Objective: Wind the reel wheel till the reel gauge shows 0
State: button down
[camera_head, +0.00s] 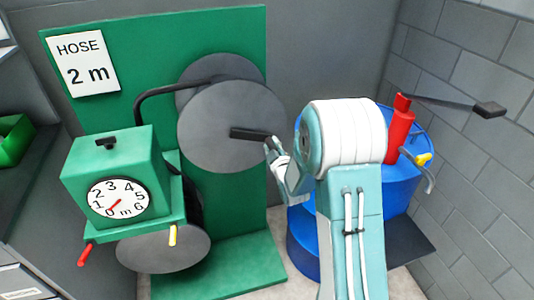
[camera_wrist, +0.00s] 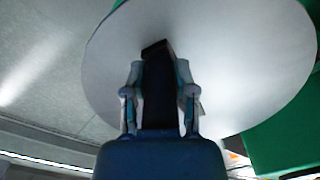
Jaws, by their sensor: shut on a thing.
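The reel wheel (camera_head: 215,125) is a large grey disc in front of the green panel, with a dark bar-shaped handle (camera_head: 248,134) on its face. My gripper (camera_head: 272,146) is shut on the handle's right end. In the wrist view, the handle (camera_wrist: 157,85) lies between both fingers of my gripper (camera_wrist: 158,100), and the pale disc (camera_wrist: 240,60) fills the background. The reel gauge (camera_head: 130,197) is a white dial on a green box, marked 0 to 6 m. Its red needle points down-left, at or close to 0; the exact reading is hard to tell.
A sign (camera_head: 82,63) on the green panel (camera_head: 235,30) reads "HOSE 2 m". A black curved tube (camera_head: 150,93) runs between the box and reel. Another grey disc (camera_head: 150,250) sits below the gauge. A blue drum (camera_head: 402,190) with a red pump (camera_head: 400,125) stands at right.

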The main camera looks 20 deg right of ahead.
aim_at(269, 126)
jog(key=r+n, duration=0.2)
jog(key=r, duration=0.1)
jog(key=shift+d+n, duration=0.25)
jog(key=shift+n, duration=0.15)
jog(key=shift+r, duration=0.55)
jog(key=shift+r, duration=0.1)
jog(key=shift+c, duration=2.1)
grip_release()
jog(key=s, duration=1.2)
jog(key=shift+f, duration=0.2)
